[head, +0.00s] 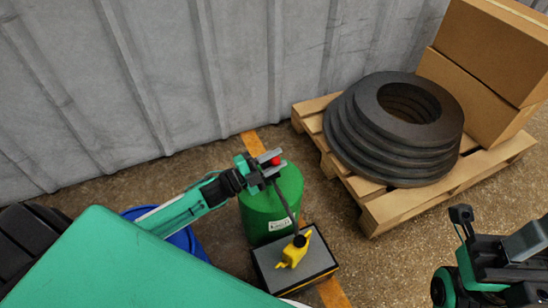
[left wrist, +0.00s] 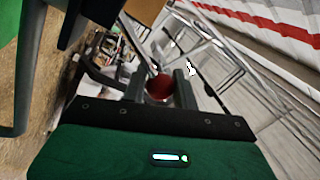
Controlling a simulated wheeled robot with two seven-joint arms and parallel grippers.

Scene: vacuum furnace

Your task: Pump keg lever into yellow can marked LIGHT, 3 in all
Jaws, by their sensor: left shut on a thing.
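A green keg (head: 262,212) with a small white label stands on the floor near the wall. Its pump lever ends in a red knob (head: 275,161), above the keg's top. My left gripper (head: 264,169) is shut on the red knob. In the left wrist view, the knob (left wrist: 159,88) sits between the two fingers. A small yellow can (head: 291,254) stands on a grey-topped box in front of the keg. A thin dark spout slants down from the keg to the can. Any marking on the can is too small to read. My right gripper (head: 503,266) is at the lower right, away from these things; its jaws are unclear.
A blue drum (head: 187,240) stands left of the keg, partly behind my left arm. The grey-topped box (head: 267,266) has a yellow-and-black edge. A wooden pallet (head: 383,215) at the right bears stacked dark rings (head: 355,152) and cardboard boxes (head: 489,45). A corrugated wall (head: 160,75) closes the back.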

